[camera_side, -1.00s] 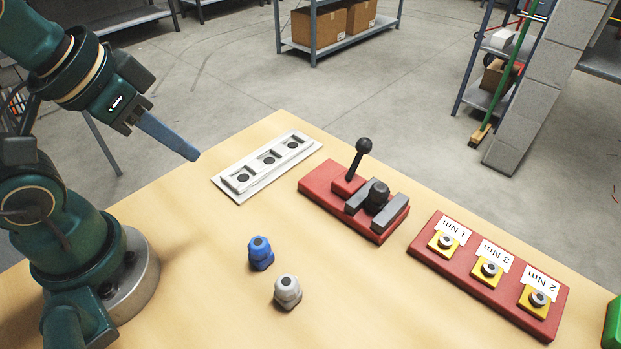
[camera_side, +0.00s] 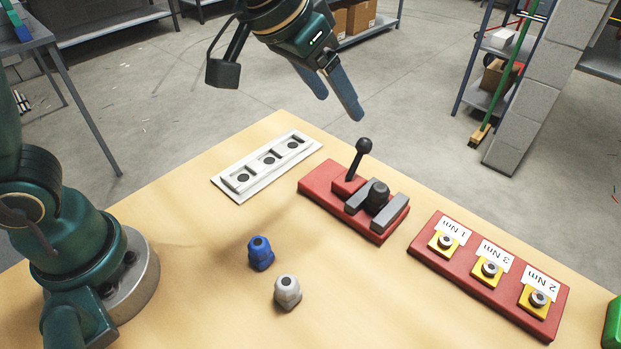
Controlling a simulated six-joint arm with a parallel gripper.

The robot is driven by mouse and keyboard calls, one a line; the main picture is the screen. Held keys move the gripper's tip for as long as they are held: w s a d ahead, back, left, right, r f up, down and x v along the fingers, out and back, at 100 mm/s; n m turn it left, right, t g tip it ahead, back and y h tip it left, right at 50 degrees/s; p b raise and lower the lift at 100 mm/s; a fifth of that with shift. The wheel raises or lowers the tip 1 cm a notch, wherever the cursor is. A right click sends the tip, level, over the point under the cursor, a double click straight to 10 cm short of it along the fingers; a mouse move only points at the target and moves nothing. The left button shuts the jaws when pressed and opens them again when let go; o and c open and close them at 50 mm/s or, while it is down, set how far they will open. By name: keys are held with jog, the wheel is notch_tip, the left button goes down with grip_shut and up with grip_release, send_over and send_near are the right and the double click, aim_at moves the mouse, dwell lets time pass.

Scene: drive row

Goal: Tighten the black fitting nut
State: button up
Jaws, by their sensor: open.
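The black fitting nut (camera_side: 377,195) sits between the grey jaws (camera_side: 395,210) of a red clamp fixture (camera_side: 327,187) on the table. A black ball-topped lever (camera_side: 359,160) stands tilted on the same fixture. My gripper (camera_side: 340,108) is open and empty, in the air above and behind the fixture, with its two blue fingers apart and pointing down to the right. A red board (camera_side: 470,292) at the right carries several yellow-based drive pieces: one labelled 1 Nm (camera_side: 444,242), one 3 Nm (camera_side: 488,270) and one 2 Nm (camera_side: 537,299).
A blue fitting (camera_side: 260,253) and a white fitting (camera_side: 287,292) stand on the front of the table. A pale tray with three holes (camera_side: 235,193) lies at the back left, its holes free. A green object (camera_side: 612,325) is cut off at the right edge.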

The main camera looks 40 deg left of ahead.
jog(key=w+d+f+m, duration=0.1)
jog(key=w+d+f, duration=0.1)
jog(key=d+f, duration=0.2)
jog(key=g, duration=0.2)
send_over(377, 188)
jog(key=s, duration=0.2)
notch_tip(377, 188, down, 5)
jog(key=shift+s+a+f+m, duration=0.1)
jog(key=shift+a+f+m, duration=0.05)
jog(key=shift+a+m, duration=0.2)
jog(key=shift+x, duration=2.2)
grip_shut()
